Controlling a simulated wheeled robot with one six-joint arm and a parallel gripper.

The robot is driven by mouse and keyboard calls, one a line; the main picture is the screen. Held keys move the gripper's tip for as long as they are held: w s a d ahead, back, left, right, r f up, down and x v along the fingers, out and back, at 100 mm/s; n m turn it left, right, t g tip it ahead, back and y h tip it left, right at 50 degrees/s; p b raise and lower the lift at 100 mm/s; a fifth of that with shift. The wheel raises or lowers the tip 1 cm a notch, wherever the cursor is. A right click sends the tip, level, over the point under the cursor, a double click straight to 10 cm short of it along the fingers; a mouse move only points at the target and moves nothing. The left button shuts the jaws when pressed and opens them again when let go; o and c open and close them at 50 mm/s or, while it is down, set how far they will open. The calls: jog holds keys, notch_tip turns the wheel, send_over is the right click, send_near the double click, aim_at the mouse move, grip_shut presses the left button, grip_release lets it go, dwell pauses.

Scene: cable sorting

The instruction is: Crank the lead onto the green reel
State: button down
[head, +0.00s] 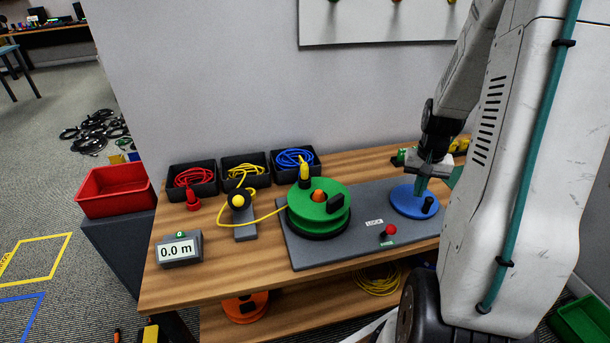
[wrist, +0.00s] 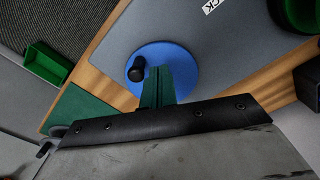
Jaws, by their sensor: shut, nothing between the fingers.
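The green reel (head: 335,220) sits on a grey base plate (head: 300,255). The yellow lead (head: 265,218) runs from the guide block (head: 243,215) to the reel; a yellow plug (head: 304,170) stands at the reel's back edge. A blue crank disc (head: 405,203) with an upright black knob (head: 428,204) is at the plate's right; disc (wrist: 185,60) and knob (wrist: 137,70) also show in the wrist view. My gripper (head: 421,190) is shut and empty over the disc, beside the knob and apart from it. Its green fingers (wrist: 158,88) show in the wrist view.
A meter (head: 179,250) reads 0.0 m. A red-knobbed lever (head: 389,231) stands on the plate near a LOCK label. Black bins with red, yellow (head: 243,171) and blue cables line the table's back. A red crate (head: 115,190) is left.

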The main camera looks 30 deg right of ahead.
jog(key=shift+f, duration=2.5)
